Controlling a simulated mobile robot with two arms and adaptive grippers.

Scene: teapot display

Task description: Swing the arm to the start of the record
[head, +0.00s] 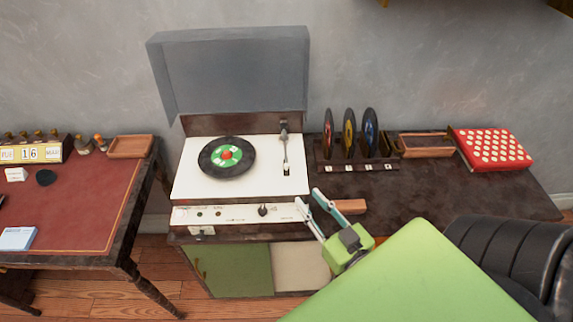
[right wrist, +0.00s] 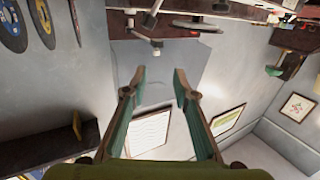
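The record player (head: 190,187) stands on a cabinet in the middle of the head view, its grey lid (head: 235,75) raised. A black record (head: 212,165) with a green and red label lies on its platter. The thin tonearm (head: 285,155) rests along the right of the deck, clear of the record. My right gripper (head: 307,196) is open and empty, in front of the player's right front corner, apart from the tonearm. In the right wrist view its spread fingers (right wrist: 160,80) show with nothing between them. My left gripper is not in view.
A rack of upright records (head: 350,140), a wooden tray (head: 427,146) and a red dotted box (head: 492,150) stand right of the player. A small wooden block (head: 350,206) lies near the right gripper. A red-topped desk (head: 75,195) is at left, a black chair (head: 510,255) at right.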

